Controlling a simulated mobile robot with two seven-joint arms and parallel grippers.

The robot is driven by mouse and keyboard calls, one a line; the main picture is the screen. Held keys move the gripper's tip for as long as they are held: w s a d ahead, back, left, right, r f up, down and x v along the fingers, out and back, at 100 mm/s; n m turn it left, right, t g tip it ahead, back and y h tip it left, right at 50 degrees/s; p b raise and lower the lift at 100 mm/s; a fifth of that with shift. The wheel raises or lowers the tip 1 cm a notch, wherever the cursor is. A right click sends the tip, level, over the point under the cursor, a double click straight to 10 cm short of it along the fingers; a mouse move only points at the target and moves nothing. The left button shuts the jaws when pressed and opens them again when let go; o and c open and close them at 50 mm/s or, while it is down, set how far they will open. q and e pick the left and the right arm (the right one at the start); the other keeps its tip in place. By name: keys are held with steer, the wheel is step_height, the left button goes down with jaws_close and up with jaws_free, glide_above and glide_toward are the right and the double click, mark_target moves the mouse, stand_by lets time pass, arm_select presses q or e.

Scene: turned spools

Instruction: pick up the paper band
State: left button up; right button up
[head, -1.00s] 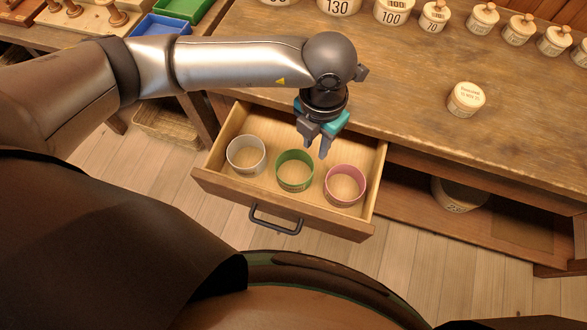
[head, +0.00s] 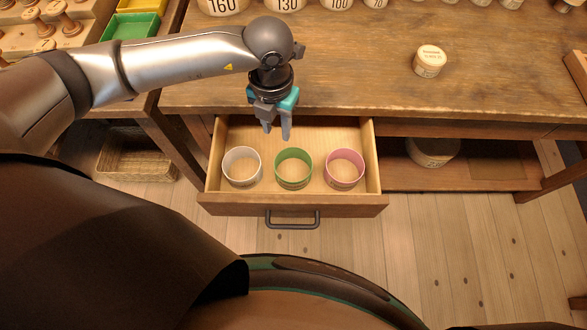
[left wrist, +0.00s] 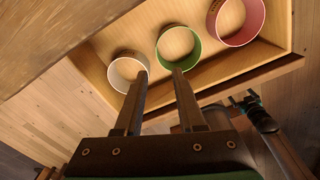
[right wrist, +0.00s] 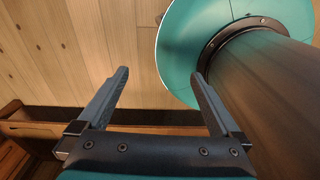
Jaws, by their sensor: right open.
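Three round bands stand in the open wooden drawer (head: 330,206): a white one (head: 243,182) at left, a green one (head: 293,184) in the middle and a pink one (head: 345,184) at right. The white one looks most like plain paper. My left gripper (head: 276,132) is open and empty above the back of the drawer, behind the gap between the white and green bands. In the left wrist view its fingertips (left wrist: 160,73) lie between the white band (left wrist: 118,85) and the green band (left wrist: 197,48). My right gripper (right wrist: 160,74) is open and empty, outside the head view.
The worktop (head: 345,80) overhangs behind the drawer, with a lidded tub (head: 430,62) on it and numbered tubs along the back. A wicker basket (head: 135,155) stands at left below. A round tub (head: 433,150) sits on the lower shelf at right.

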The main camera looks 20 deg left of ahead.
arm_select(q)
glide_above(278, 167)
step_height(278, 167, down, 5)
steer(key=f, duration=0.1)
steer(key=f+b, duration=0.1)
steer(key=f, duration=0.1)
steer(key=f+b, duration=0.1)
steer(key=f, duration=0.1)
steer(key=shift+w+d, duration=0.25)
steer(key=shift+w, duration=0.1)
steer(key=f, duration=0.3)
steer(key=f+b, duration=0.1)
steer(key=f, duration=0.1)
steer(key=shift+s+a, duration=0.1)
steer(key=shift+a, duration=0.2)
arm_select(e)
steer(key=f, duration=0.1)
steer(key=w+f, duration=0.1)
steer(key=d+f, duration=0.1)
steer(key=shift+w, duration=0.3)
arm_select(q)
jaws_close()
arm_select(e)
steer(key=shift+d, duration=0.3)
